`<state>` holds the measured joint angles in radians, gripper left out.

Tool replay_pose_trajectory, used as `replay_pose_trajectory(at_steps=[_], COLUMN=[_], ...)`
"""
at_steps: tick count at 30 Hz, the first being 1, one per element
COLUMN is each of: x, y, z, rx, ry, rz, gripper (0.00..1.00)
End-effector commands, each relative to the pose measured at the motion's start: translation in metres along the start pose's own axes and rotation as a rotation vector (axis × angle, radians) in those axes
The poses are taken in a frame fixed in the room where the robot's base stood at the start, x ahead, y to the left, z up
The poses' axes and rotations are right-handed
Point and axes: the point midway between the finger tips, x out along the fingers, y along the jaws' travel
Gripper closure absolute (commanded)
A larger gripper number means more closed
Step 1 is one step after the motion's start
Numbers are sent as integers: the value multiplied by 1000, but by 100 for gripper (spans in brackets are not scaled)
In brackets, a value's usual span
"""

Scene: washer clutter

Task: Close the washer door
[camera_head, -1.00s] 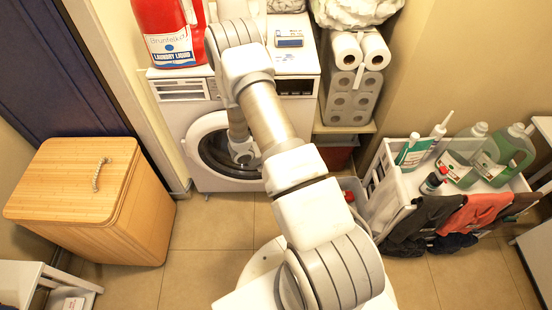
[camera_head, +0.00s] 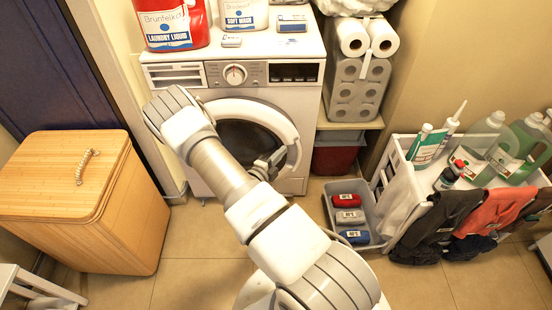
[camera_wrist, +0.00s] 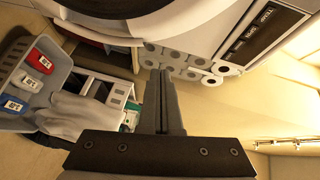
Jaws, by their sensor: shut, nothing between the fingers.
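The white washer (camera_head: 290,98) stands at the back with its round door (camera_head: 282,122) at the front. The door has a white ring and a dark middle, partly covered by my arm. I cannot tell how far the door stands off the washer's body. In the wrist view, the door's pale rim (camera_wrist: 190,22) and dark glass are at the top. My gripper (camera_head: 277,157) is in front of the lower right part of the door. In the wrist view its fingers (camera_wrist: 160,82) are together and empty. Contact with the door cannot be made out.
A wooden hamper (camera_head: 75,200) stands left. A grey bin (camera_head: 370,205) with several coloured items is on the floor right of my arm. A white cart (camera_head: 405,180) with bottles and hanging cloths stands right. Paper rolls (camera_head: 355,90) are beside the washer. Detergent containers (camera_head: 175,25) stand on top.

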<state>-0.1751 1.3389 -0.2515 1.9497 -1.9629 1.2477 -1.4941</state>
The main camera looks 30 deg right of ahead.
Motion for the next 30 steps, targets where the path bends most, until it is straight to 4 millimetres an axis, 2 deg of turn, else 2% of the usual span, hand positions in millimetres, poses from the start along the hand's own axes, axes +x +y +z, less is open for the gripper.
replay_pose_trajectory(at_steps=[1, 6, 8, 12, 18, 30], x=[14, 50, 60, 73, 82, 86], y=[3, 3, 3, 3, 1, 0], z=[-1, -1, 1, 18, 27, 29], rx=[4, 4, 3, 4, 2, 1], ry=[5, 5, 4, 2, 2, -5], rz=[-1, 0, 0, 0, 1, -1], gripper=[100, 100, 100, 100, 100, 100])
